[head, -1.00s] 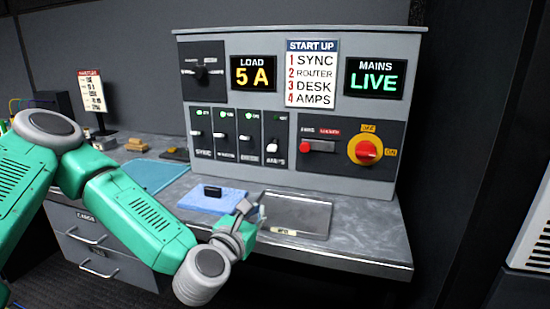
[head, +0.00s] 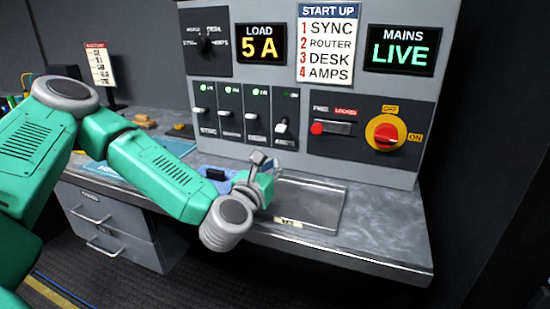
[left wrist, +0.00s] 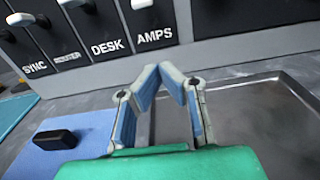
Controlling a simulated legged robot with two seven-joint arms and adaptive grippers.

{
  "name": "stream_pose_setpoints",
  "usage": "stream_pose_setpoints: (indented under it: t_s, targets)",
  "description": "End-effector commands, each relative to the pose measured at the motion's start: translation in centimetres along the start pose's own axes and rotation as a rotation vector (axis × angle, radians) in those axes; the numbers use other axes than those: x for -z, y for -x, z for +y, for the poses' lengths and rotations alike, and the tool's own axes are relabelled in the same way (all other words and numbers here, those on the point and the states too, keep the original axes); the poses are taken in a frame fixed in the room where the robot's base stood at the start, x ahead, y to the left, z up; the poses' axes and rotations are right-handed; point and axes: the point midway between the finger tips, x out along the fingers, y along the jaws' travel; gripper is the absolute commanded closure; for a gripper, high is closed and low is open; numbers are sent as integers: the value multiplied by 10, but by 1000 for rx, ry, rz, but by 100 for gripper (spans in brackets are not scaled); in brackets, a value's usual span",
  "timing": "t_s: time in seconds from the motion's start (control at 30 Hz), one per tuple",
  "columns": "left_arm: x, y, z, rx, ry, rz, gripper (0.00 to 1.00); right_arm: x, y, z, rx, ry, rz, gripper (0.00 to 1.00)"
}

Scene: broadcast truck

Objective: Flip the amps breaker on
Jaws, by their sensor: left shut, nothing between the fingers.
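The amps breaker (head: 282,129) is the rightmost of the switches in the lower left of the grey panel. Its white lever sits lower against its label than the other levers do. In the left wrist view the amps lever (left wrist: 141,4) is cut by the top edge, above the AMPS label. My left gripper (head: 262,160) is below and in front of this breaker, over the counter and apart from the lever. Its fingers (left wrist: 163,73) are angled together and shut, with nothing between them. My right gripper is not in view.
The sync (head: 200,111), router (head: 226,114) and desk (head: 253,119) breakers stand close on the left. A red-yellow mains knob (head: 386,134) is to the right. A dark tray (head: 325,205) and a blue mat with a black block (left wrist: 57,139) lie on the counter.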

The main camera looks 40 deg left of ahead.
Motion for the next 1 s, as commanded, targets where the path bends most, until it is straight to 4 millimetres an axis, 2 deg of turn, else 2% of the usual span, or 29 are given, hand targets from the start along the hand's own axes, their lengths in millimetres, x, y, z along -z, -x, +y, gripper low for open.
stream_pose_setpoints:
  t_s: [0.3, 0.4, 0.5, 0.6, 1.0]
  targets:
    - [0, -68, 1, -3, -2, -4, 100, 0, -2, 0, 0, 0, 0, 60]
    - [-4, -84, 0, -2, -1, -3, 100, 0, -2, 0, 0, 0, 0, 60]
    - [-23, -75, -2, 1, 0, -4, 100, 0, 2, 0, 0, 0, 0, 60]
    - [-33, -71, -1, -1, 0, -3, 100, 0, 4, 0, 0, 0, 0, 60]
    - [-38, -68, 1, 0, 0, 0, 100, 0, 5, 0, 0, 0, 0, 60]
